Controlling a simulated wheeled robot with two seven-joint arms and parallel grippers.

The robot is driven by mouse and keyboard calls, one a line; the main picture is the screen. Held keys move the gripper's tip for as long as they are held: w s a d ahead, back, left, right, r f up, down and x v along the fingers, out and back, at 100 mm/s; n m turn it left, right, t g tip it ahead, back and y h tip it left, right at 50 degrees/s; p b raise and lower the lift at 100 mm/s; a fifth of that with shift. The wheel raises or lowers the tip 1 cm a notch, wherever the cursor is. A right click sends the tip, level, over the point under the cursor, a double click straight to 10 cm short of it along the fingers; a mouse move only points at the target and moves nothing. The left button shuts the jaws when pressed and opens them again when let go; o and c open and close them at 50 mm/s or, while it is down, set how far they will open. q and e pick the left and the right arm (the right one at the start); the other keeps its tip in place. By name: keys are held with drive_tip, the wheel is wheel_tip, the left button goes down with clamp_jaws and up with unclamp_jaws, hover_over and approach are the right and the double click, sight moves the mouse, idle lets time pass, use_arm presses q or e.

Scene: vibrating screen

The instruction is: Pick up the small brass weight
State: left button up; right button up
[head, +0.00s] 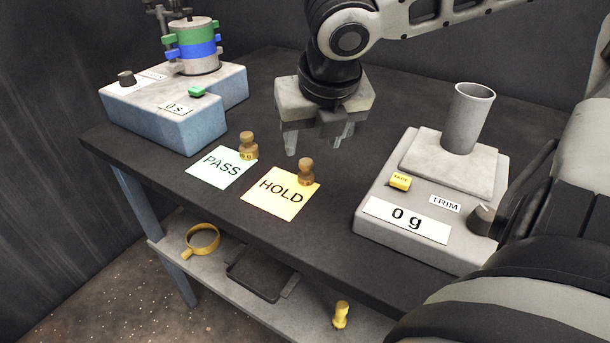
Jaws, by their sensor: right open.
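Two brown-brass knobbed weights stand upright on the table. One weight (248,147) is at the edge of the white PASS card (213,172), with a partly legible label on it. The other weight (306,173) is on the yellow HOLD card (273,204) and looks slightly smaller. A brighter yellow knobbed piece (340,315) stands on the lower shelf. I cannot tell for sure which is the small brass weight. My right gripper (317,143) points down, open and empty, behind the two cards and apart from both weights. My left gripper is not in view.
A scale (420,240) reading 0 g, with a grey cup (468,118), stands at the right. A blue-grey shaker (185,128) with stacked sieves stands at the back left. The lower shelf (225,270) holds a yellow ring (187,243) and a dark tray (236,276).

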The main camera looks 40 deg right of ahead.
sight(308, 167)
drive_tip(key=b+x, duration=0.1)
drive_tip(key=x, duration=0.3)
drive_tip(key=shift+w+f, duration=0.1)
drive_tip(key=shift+f, duration=0.2)
drive_tip(key=b+x, duration=0.2)
drive_tip(key=x, duration=0.3)
drive_tip(key=shift+d+f, duration=0.1)
drive_tip(key=shift+d, duration=0.05)
drive_tip(key=c, duration=1.1)
